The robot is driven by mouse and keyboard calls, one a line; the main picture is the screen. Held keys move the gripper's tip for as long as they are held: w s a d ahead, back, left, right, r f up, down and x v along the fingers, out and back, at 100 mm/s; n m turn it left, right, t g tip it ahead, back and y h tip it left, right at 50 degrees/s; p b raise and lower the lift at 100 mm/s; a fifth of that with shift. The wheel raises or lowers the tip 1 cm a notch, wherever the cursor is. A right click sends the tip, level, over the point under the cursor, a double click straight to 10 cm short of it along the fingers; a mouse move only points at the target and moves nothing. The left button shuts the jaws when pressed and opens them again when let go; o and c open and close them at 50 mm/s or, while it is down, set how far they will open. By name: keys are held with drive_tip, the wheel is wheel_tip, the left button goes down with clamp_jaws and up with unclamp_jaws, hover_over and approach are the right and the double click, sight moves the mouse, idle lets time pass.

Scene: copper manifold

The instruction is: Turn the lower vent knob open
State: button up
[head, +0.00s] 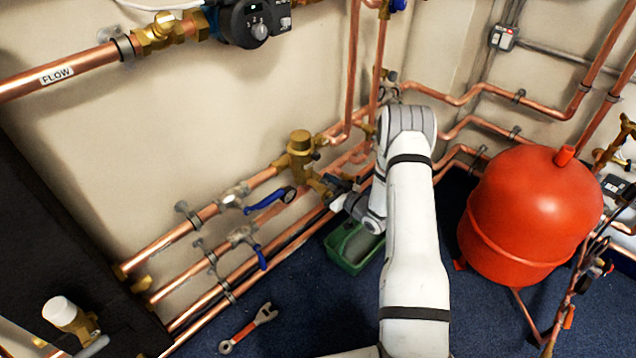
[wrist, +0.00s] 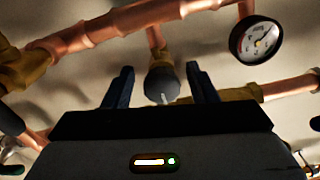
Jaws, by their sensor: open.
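The vent knob (wrist: 162,82) is a dark grey round cap with a pale pointer mark, in the middle of the wrist view. It sits at the end of a short brass and copper stub coming off the pipes. My gripper (wrist: 161,84) is open, with one dark finger on each side of the knob. I cannot tell whether the fingers touch it; gaps show at both sides. In the head view my gripper (head: 338,190) is beside the lower pipes, right of the brass valve body (head: 301,150). The knob is not clear in the head view.
A pressure gauge (wrist: 256,40) is close on the right in the wrist view. Blue lever valves (head: 270,198) sit on the pipes to the left. A green tray (head: 347,265), a wrench (head: 248,329) and a red tank (head: 530,215) stand on or near the blue floor.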

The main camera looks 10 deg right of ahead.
drive_tip(key=shift+w+a, duration=0.45)
drive_tip(key=shift+w, duration=0.05)
